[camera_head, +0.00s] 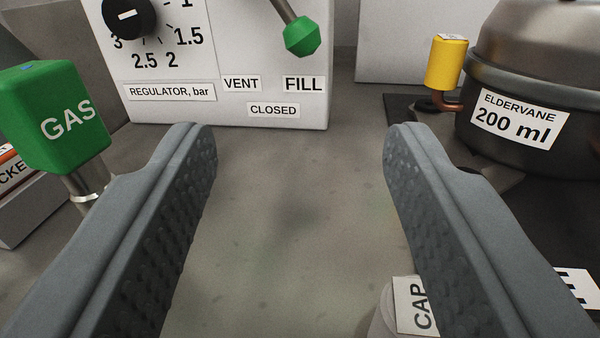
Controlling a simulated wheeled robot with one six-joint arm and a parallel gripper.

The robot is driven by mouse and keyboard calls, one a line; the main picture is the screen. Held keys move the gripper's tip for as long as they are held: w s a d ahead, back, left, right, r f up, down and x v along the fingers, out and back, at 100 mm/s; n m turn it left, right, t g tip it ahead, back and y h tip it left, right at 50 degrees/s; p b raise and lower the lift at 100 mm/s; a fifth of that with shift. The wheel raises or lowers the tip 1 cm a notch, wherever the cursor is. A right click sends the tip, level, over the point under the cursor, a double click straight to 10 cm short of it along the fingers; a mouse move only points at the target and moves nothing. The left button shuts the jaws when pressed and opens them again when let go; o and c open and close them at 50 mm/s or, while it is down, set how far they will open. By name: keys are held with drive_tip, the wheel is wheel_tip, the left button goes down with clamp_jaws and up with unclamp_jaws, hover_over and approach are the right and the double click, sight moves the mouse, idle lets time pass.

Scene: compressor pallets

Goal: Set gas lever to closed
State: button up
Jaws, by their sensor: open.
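A white panel (235,55) at the top carries a lever with a metal rod and a green knob (302,36). The rod slants down to the right and the knob hangs above the FILL label (304,84). The VENT label (241,84) is to its left and the CLOSED label (273,110) is below. The lever's pivot is out of view. My gripper (300,140) is open and empty, its fingers wide apart, below and in front of the panel. Neither finger touches the lever.
A green block marked GAS (65,118) stands on a metal stem at left, close to the left finger. A black regulator dial (130,16) is on the panel. A dark compressor (535,90) with a yellow cap (446,64) stands at right. A CAP-labelled object (397,310) is partly hidden.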

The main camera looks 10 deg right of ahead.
drive_tip(key=shift+s+a, duration=0.1)
drive_tip(key=shift+s, duration=0.6)
